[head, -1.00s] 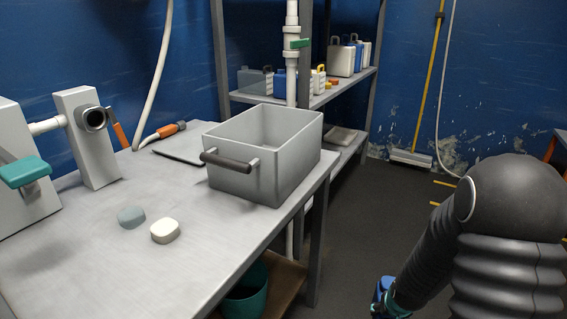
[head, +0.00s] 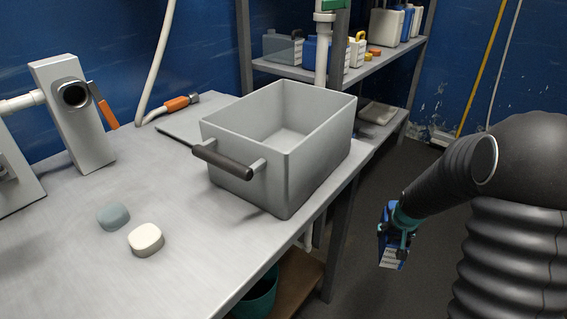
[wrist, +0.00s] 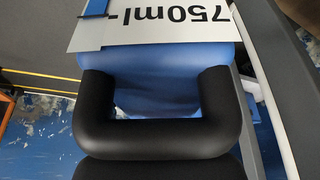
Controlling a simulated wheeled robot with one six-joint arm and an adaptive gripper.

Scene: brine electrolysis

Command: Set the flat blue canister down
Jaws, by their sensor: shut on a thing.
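My gripper (head: 401,238), with teal parts, is shut on the flat blue canister (head: 386,232). It holds the canister in the air to the right of the metal table. In the head view the canister is small and partly covered by the gripper; its white label faces the camera. In the wrist view the blue canister (wrist: 155,72) fills the middle, with a black U-shaped handle (wrist: 155,140) and a white label reading "750ml", upside down in the picture. The fingertips cannot be made out clearly there.
A grey open bin (head: 275,150) with a dark handle stands on the metal table (head: 190,265). A blue-grey block (head: 113,215) and a cream block (head: 146,239) lie before it. Behind, a shelf (head: 365,68) holds several canisters. A teal bucket (head: 258,297) is below.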

